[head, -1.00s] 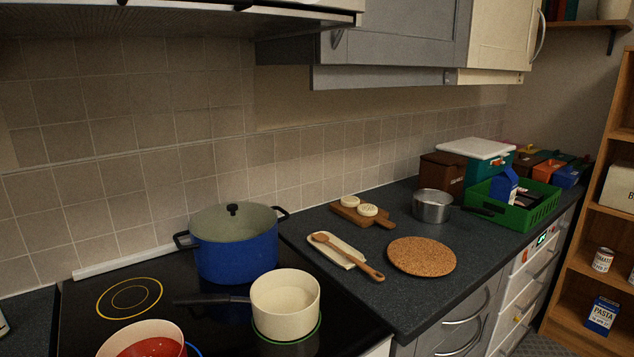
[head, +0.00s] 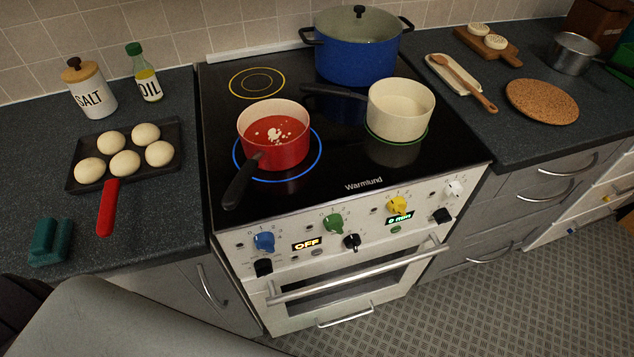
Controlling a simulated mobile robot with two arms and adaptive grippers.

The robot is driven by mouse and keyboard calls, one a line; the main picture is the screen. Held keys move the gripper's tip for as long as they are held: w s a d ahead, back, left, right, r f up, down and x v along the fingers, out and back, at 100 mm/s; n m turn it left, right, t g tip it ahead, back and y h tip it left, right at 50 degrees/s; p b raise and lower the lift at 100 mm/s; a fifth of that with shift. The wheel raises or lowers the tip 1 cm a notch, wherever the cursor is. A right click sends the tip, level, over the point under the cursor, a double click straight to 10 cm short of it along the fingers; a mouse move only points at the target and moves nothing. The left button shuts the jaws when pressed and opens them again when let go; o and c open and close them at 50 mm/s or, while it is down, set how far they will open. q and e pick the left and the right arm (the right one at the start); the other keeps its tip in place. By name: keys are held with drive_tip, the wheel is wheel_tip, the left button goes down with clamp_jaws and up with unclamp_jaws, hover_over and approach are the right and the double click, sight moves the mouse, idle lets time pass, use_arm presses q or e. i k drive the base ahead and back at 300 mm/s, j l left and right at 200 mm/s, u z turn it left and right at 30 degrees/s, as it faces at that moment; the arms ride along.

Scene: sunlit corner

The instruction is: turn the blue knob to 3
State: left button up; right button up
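The blue knob (head: 264,241) is at the left end of the control panel on the stove front, in the head view. Small printed marks surround it, too small to read surely, and I cannot tell which one it points at. A display (head: 307,244) to its right reads OFF. Neither of my grippers shows. A large grey part of my own body covers the lower left, clear of the knob in the picture.
A red saucepan (head: 273,137) stands inside a blue ring on the hob, its dark handle reaching toward the front. Green (head: 334,223) and yellow (head: 398,204) knobs sit farther right. The oven handle (head: 357,270) juts out below. The floor in front is clear.

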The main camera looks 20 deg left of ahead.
sight(264, 240)
drive_tip(key=k+j+u, duration=0.15)
drive_tip(key=k+j, duration=0.6)
